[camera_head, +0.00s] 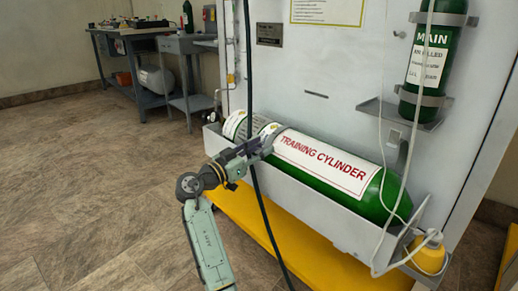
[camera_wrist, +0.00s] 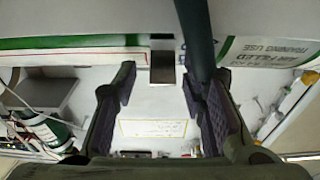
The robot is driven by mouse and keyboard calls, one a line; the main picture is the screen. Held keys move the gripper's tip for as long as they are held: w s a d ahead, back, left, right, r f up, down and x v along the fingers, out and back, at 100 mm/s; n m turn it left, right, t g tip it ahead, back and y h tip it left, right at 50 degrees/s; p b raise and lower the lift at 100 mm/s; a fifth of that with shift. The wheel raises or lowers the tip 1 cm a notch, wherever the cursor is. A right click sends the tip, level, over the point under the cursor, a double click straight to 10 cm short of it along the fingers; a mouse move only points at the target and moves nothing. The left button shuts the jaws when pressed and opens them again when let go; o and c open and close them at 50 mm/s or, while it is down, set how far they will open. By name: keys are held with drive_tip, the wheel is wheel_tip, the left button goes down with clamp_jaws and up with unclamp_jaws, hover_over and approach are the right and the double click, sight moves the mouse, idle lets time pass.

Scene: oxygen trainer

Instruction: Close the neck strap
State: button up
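A green training cylinder with a white label (camera_head: 320,163) lies on its side in a grey trough (camera_head: 300,200). A grey band (camera_head: 271,137) crosses it left of the label; I cannot tell for certain that this is the neck strap. My gripper (camera_head: 260,146) is at this band, on the near side of the cylinder. In the wrist view my gripper (camera_wrist: 160,84) is open, its fingers apart. Whether a finger touches the band is hidden.
A dark hose (camera_head: 249,70) hangs across my gripper; in the wrist view it (camera_wrist: 196,35) runs close by the right finger. A MAIN cylinder (camera_head: 430,60) stands upright on the white panel at right, with thin pale tubing. A workbench (camera_head: 125,45) is far left. The floor at left is clear.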

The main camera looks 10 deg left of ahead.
drive_tip(key=shift+a+r, duration=0.1)
drive_tip(key=shift+s+r, duration=0.1)
drive_tip(key=shift+r, duration=0.1)
wheel_tip(320, 180, up, 10)
drive_tip(key=shift+f, duration=0.2)
drive_tip(key=shift+a, duration=0.1)
